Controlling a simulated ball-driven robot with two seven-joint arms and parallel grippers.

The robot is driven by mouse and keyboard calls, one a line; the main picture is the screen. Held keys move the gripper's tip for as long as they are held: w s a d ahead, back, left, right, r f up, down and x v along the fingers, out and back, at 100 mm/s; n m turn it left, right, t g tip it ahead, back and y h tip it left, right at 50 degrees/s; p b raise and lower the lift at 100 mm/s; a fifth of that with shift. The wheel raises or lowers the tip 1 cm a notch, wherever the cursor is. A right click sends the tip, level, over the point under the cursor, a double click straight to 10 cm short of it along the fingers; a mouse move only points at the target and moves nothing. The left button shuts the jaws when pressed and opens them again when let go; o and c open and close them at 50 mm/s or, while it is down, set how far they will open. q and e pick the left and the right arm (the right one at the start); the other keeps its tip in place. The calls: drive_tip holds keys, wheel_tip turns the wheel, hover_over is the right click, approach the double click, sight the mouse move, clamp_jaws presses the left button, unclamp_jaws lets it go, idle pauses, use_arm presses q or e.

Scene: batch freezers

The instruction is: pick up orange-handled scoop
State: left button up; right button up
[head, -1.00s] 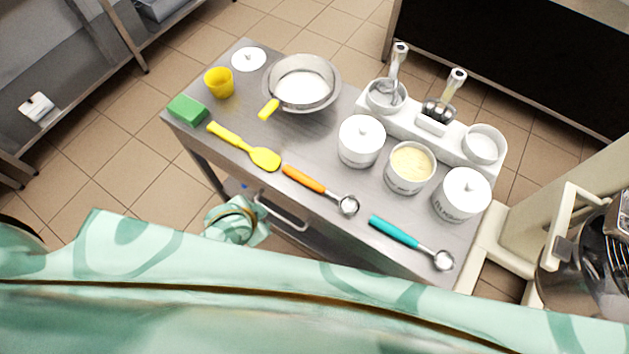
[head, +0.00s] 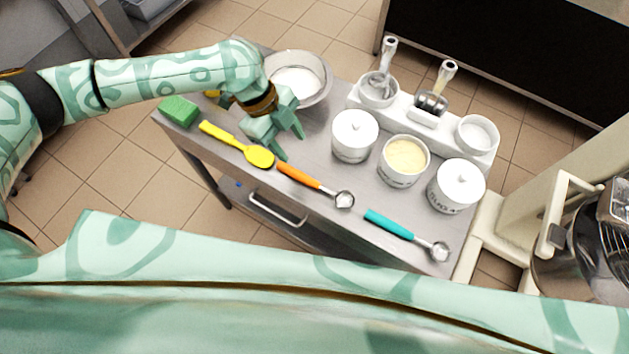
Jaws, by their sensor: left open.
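The orange-handled scoop (head: 302,177) lies on the metal table, its handle toward the left and its round metal bowl (head: 344,199) toward the right. My left gripper (head: 291,148) is above the table, up and to the left of the orange handle, between it and the metal pan. Its fingers are apart and I see nothing between them. It appears clear of the scoop. My right gripper is not in view.
A yellow spatula (head: 238,145) lies left of the scoop, and a teal-handled scoop (head: 389,225) lies right. A green sponge (head: 179,111), a metal pan (head: 322,74), white lidded pots (head: 355,134) and an open tub (head: 403,160) share the metal table (head: 322,152).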

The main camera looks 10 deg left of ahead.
use_arm(q)
drive_tip(key=w+a+r, duration=0.1)
drive_tip(key=a+r, duration=0.1)
drive_tip(key=a, duration=0.2)
drive_tip(key=b, duration=0.2)
hover_over(300, 174)
drive_tip(key=a, duration=0.2)
drive_tip(key=shift+n+g, duration=0.3)
drive_tip(key=f, duration=1)
drive_tip(key=shift+w+f, duration=0.1)
drive_tip(key=shift+w, duration=0.15)
drive_tip(key=shift+b+x, duration=0.7)
drive_tip(key=shift+x, duration=1.75)
drive_tip(key=shift+w+f, duration=0.1)
drive_tip(key=shift+f, duration=0.05)
clamp_jaws()
